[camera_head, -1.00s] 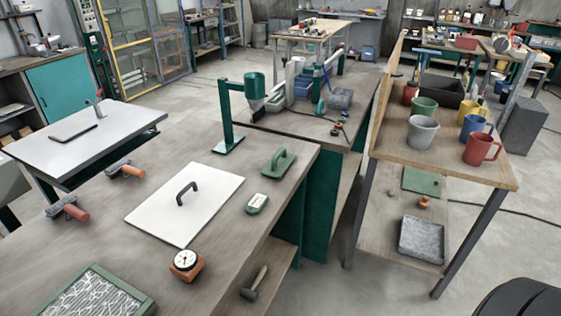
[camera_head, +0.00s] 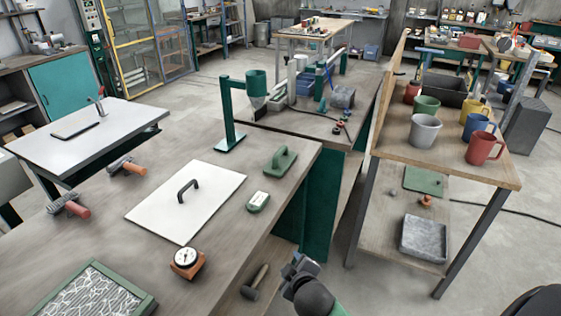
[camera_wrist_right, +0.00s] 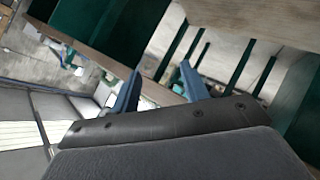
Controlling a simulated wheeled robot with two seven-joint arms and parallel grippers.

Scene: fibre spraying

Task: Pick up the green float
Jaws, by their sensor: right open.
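The green float (camera_head: 280,159), a flat block with an arched handle, lies near the right edge of the wooden workbench (camera_head: 225,270) in the head view. My right gripper (camera_head: 299,264) is at the bottom of the head view, off the bench's right side and well in front of the float. It is open and empty. Its two blue fingers stand apart in the right wrist view (camera_wrist_right: 160,80), where I cannot make out the float. My left gripper is not in view.
Near the float are a white board with a black handle (camera_head: 188,186), a small green-and-white device (camera_head: 258,201) and a green stand with a funnel (camera_head: 230,118). A gauge (camera_head: 187,260) sits at the front. A shelf with several mugs (camera_head: 425,130) stands to the right.

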